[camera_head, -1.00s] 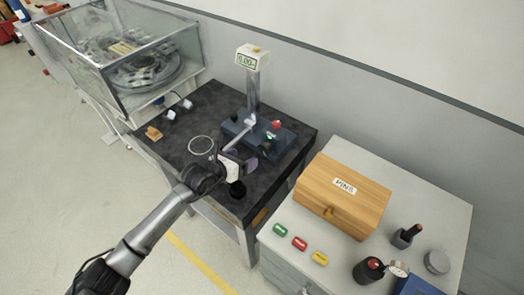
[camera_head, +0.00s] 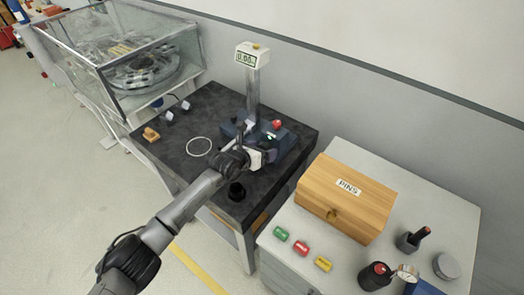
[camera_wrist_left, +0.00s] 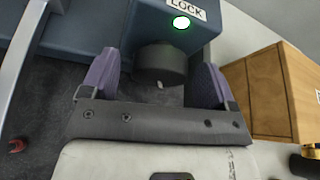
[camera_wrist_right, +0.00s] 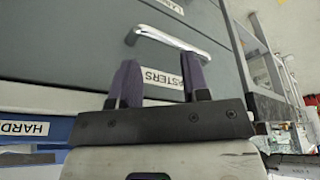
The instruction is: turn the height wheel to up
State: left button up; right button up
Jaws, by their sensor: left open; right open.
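The height stand has a dark blue base (camera_head: 290,140), a grey column (camera_head: 253,95) and a display (camera_head: 247,57) on top. In the left wrist view a dark round wheel (camera_wrist_left: 160,64) sticks out from the base below a lit green button (camera_wrist_left: 181,22) and a LOCK label. My left gripper (camera_wrist_left: 160,85) is open, one finger on each side of the wheel; I cannot tell whether they touch it. In the head view my left gripper (camera_head: 268,156) is at the base's front and hides the wheel. My right gripper (camera_wrist_right: 162,80) is open in front of a drawer handle (camera_wrist_right: 172,42).
A white ring (camera_head: 199,147) and a black round piece (camera_head: 237,191) lie on the dark table (camera_head: 180,165). A wooden PINS box (camera_head: 345,198) stands on the cabinet at the right. A glass case (camera_head: 130,60) stands at the back left.

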pick_arm(q)
jog(key=shift+c, duration=0.2)
jog(key=c, duration=0.9)
jog(key=shift+f+n+h+b, duration=0.1)
jog(key=shift+n+h+b, duration=0.25)
jog(key=shift+n, duration=0.25)
jog(key=shift+w+a+n+g+h+b, duration=0.1)
jog(key=shift+n+g+h+b, duration=0.3)
jog(key=shift+n+h+b, duration=0.45)
jog(key=shift+n, duration=0.95)
jog(key=shift+h, duration=0.3)
